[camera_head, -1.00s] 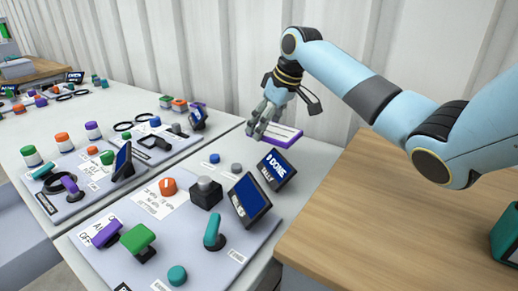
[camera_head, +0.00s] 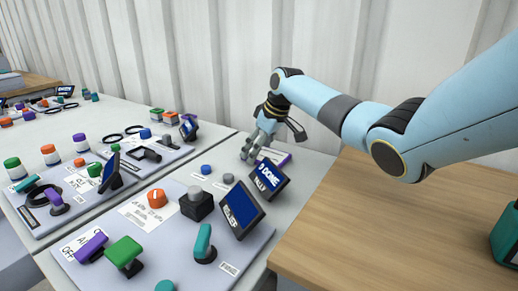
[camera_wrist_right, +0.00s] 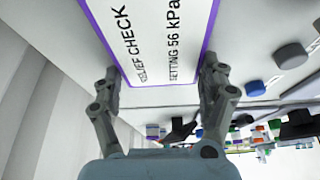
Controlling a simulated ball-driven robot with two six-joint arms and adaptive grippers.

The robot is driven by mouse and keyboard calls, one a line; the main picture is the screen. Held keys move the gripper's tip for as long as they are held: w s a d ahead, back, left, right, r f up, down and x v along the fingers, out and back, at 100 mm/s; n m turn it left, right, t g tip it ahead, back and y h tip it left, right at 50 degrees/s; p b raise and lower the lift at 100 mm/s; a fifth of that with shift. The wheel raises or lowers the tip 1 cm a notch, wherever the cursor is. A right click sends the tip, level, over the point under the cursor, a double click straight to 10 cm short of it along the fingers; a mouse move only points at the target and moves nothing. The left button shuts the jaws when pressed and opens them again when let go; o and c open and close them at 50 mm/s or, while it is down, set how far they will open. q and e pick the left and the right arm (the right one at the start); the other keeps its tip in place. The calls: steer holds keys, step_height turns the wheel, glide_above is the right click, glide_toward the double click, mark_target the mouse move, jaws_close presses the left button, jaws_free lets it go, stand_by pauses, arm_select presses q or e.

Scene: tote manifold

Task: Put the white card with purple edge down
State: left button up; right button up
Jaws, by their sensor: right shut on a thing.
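The white card with purple edge (camera_head: 277,156) is at my right gripper (camera_head: 250,152), beyond the panel with the "DONE / TALLY" display (camera_head: 267,179). In the head view the card is low over the grey-white bench, partly hidden by the gripper and display. Whether it touches the bench is unclear. In the wrist view the card (camera_wrist_right: 150,45) reads "RELIEF CHECK" and "SETTING 56 kPa". The right gripper (camera_wrist_right: 165,90) is shut on it, with a finger at each purple side edge. My left gripper is not in view.
A control panel (camera_head: 150,250) with knobs, levers and a tilted "RELIEF" display (camera_head: 241,209) stands in front of the gripper. More panels are to the left. A corrugated wall (camera_head: 215,70) rises behind. The wooden table (camera_head: 370,230) at right is mostly clear, with a green container (camera_head: 505,237).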

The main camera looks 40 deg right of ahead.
mark_target(273, 157)
steer(key=o, duration=1.1)
steer(key=shift+o, duration=0.2)
steer(key=p+v, duration=0.2)
steer(key=v, duration=1)
steer(key=shift+d, duration=0.1)
